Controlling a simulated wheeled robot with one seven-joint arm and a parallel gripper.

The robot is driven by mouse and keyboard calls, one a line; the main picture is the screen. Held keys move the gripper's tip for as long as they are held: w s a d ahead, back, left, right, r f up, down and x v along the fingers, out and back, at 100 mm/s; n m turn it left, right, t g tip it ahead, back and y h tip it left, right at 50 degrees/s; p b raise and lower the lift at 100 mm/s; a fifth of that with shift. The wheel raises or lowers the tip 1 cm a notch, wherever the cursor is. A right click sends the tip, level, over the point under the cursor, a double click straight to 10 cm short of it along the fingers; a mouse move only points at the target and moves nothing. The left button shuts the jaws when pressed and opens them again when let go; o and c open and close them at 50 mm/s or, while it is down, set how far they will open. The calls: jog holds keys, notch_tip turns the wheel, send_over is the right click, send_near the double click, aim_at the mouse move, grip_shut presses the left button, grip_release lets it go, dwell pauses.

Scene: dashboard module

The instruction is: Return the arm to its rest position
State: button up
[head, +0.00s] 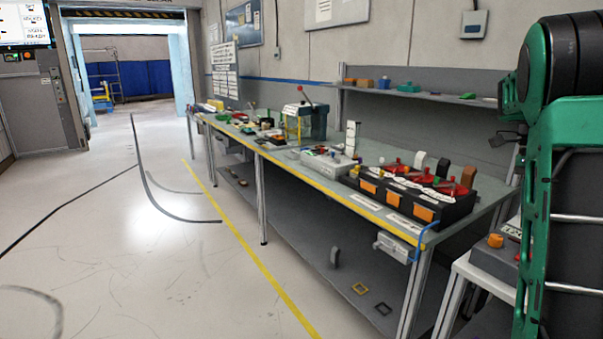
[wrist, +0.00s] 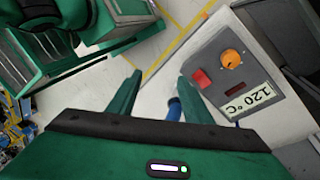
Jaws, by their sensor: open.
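My arm (head: 540,180), green and black, fills the right edge of the head view. My gripper is hidden or out of frame there. In the wrist view my gripper (wrist: 160,78) shows two green fingers standing apart, with nothing clearly held. A blue rod-like thing (wrist: 175,108) shows between the fingers, partly hidden; I cannot tell how far below it lies. Beside the right finger is a grey control box (wrist: 232,78) with a red button (wrist: 201,78), an orange knob (wrist: 231,58) and a "120 °C" label.
The grey box (head: 495,258) stands on a white stand (head: 468,270) beside my arm. A long workbench (head: 335,178) carries several tools, with red-topped parts in a black holder (head: 440,205). A shelf (head: 420,94) runs above it. The floor at left (head: 110,240) is mostly clear.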

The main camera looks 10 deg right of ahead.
jog(key=s+a+f+n+t, duration=0.2)
jog(key=s+a+f+n, duration=0.3)
jog(key=s+a+n, duration=0.3)
jog(key=s+a+f+n+t, duration=0.1)
jog(key=s+a+f+n, duration=0.5)
jog(key=s+a+n, duration=0.3)
jog(key=a+n, duration=0.1)
jog(key=a, duration=0.2)
jog(key=shift+f+n+t+h, duration=0.15)
jog(key=shift+n+t+h, duration=0.15)
jog(key=shift+t, duration=0.1)
jog(key=shift+s+a, duration=0.1)
